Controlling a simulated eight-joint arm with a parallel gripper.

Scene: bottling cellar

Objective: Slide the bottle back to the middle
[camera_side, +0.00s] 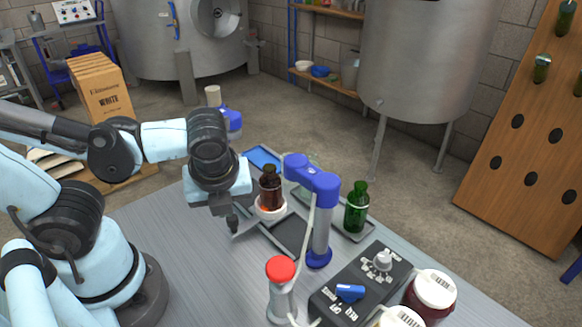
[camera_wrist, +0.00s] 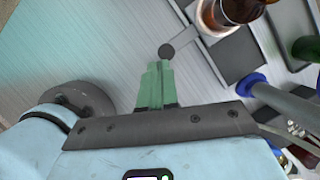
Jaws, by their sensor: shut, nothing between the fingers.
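In the wrist view the bottle (camera_wrist: 240,9) is cut off at the top edge. A grey bar (camera_side: 246,227) runs from the holder to a dark round knob (camera_wrist: 166,51). My gripper (camera_wrist: 157,64) is shut and empty. Its green fingertips are beside the knob in the wrist view; whether they touch it I cannot tell. In the side view my gripper is left of the bottle, low over the table.
A post with a blue head (camera_side: 312,175) stands just right of the bottle. A green bottle (camera_side: 356,208) stands on a grey tray (camera_side: 358,236) further right. A black control box (camera_side: 360,285), a red-capped item (camera_side: 281,275) and jars (camera_side: 432,294) crowd the front right. The table's left part is clear.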

